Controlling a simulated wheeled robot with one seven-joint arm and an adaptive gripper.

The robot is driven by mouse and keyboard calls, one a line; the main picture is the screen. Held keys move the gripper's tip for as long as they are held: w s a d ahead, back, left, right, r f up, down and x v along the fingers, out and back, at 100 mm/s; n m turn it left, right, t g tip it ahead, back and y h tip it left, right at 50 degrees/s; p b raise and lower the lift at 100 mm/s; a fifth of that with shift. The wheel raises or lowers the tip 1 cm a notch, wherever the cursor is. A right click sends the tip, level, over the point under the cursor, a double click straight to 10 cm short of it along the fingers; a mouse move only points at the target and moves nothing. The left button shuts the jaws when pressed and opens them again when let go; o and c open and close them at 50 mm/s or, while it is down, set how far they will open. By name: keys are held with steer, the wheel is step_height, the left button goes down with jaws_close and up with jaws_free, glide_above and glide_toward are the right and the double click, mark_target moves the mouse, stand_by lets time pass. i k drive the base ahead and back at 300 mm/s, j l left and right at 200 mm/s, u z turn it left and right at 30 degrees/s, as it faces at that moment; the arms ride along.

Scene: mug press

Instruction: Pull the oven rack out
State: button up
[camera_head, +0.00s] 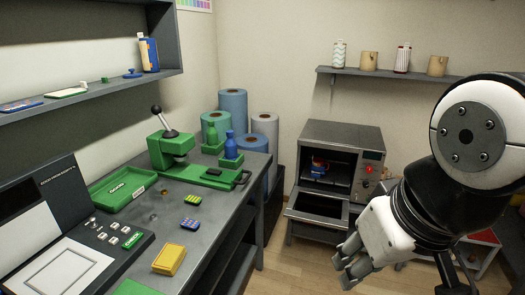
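The grey toaster oven (339,134) stands at the back right with its door (318,206) folded down open. The oven rack (341,184) shows inside as a dark shelf, with a small blue and red mug (318,168) on it. My gripper (347,264) is in front of the oven, low and to the right, pointing down and left. It is apart from the rack and the door. Its fingers look spread, with nothing visible between them. My arm hides some of the space to the oven's right.
A grey workbench (225,195) with a green mug press (170,150), a green tray (122,188) and small blocks fills the left. Rolls (233,105) stand between bench and oven. A wall shelf (395,74) with cups hangs above the oven. Wooden floor (290,275) is clear in front.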

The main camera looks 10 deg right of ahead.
mark_target(339, 173)
steer(key=i+l, duration=0.65)
steer(key=i, duration=0.15)
steer(key=i+l+u, duration=0.1)
steer(key=i+l, duration=0.6)
steer(key=i, duration=0.1)
